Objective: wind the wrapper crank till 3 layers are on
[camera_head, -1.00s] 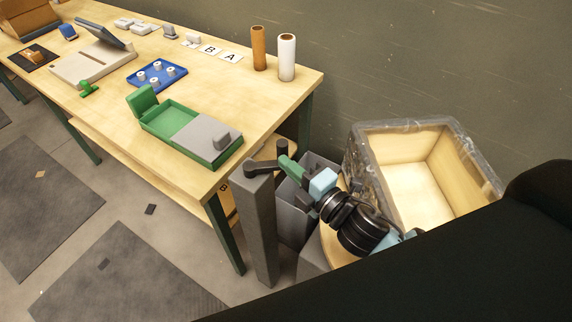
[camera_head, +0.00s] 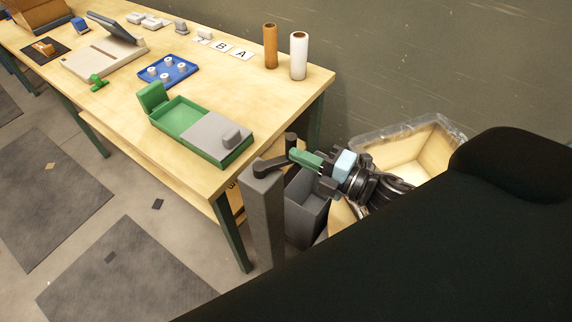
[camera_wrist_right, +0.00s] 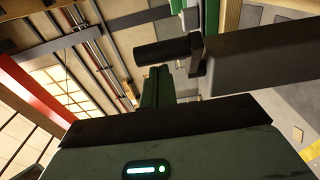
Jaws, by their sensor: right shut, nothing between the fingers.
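The crank has a dark arm (camera_head: 274,164) on top of a grey post (camera_head: 264,215), with a dark upright handle (camera_head: 290,142) at its outer end. In the right wrist view the handle (camera_wrist_right: 163,51) lies across just beyond my fingertips. My right gripper (camera_head: 297,155) is shut and empty, its green fingers close beside the handle; I cannot tell whether they touch it. The open wooden crate (camera_head: 425,145) with clear film around its rim stands behind my right arm, its lower part hidden. I cannot count the film layers. My left gripper is not in view.
A wooden table (camera_head: 215,75) stands at left, its near corner close to the post. It carries a green tray (camera_head: 180,115), a blue tray (camera_head: 165,75) and two rolls. A grey bin (camera_head: 307,208) stands beside the post. A black shape hides the lower right.

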